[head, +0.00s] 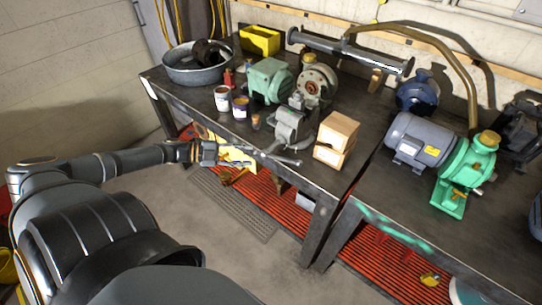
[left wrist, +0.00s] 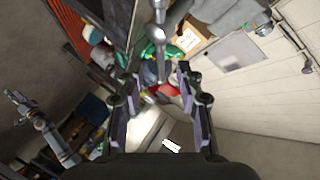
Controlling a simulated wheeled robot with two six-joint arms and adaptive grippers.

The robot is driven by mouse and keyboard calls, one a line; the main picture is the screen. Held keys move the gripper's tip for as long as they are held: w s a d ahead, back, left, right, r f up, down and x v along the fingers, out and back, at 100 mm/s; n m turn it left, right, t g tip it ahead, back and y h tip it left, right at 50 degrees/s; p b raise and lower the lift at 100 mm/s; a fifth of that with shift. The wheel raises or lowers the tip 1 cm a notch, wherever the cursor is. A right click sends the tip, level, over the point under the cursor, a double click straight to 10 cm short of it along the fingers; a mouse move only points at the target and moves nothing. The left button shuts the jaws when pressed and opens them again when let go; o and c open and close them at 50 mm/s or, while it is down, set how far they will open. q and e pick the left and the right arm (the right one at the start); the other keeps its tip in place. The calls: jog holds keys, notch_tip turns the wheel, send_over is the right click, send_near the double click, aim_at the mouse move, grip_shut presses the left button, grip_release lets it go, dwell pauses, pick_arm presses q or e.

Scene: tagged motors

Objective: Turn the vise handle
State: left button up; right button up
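The grey vise (head: 292,128) is fixed at the front edge of the dark workbench. Its metal handle (head: 284,160) hangs at the front, below the jaws. My left gripper (head: 232,152) reaches in from the left, with its fingers towards the handle. In the left wrist view, my left gripper (left wrist: 158,93) is open. The shiny handle bar (left wrist: 161,60) shows between its two fingers, with clear gaps on both sides; I cannot tell its exact depth. My right gripper is not visible in the head view.
On the workbench (head: 357,185), a cardboard box (head: 336,139) stands right of the vise. Cans (head: 240,108) and a green machine (head: 270,81) stand behind it. A blue-grey motor (head: 420,140) sits further right. Red grating lies under the bench. The floor in front is clear.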

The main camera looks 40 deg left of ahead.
aim_at(269, 156)
pick_arm(q)
jog(key=b+x, duration=0.3)
jog(key=x, duration=0.2)
jog(key=b+x, duration=0.2)
jog(key=x, duration=0.1)
jog(key=shift+w+f+b, duration=0.2)
jog(key=shift+f+b, duration=0.1)
jog(key=shift+w+d, duration=0.25)
jog(key=shift+d, duration=0.05)
jog(key=shift+w+d, duration=0.15)
grip_shut()
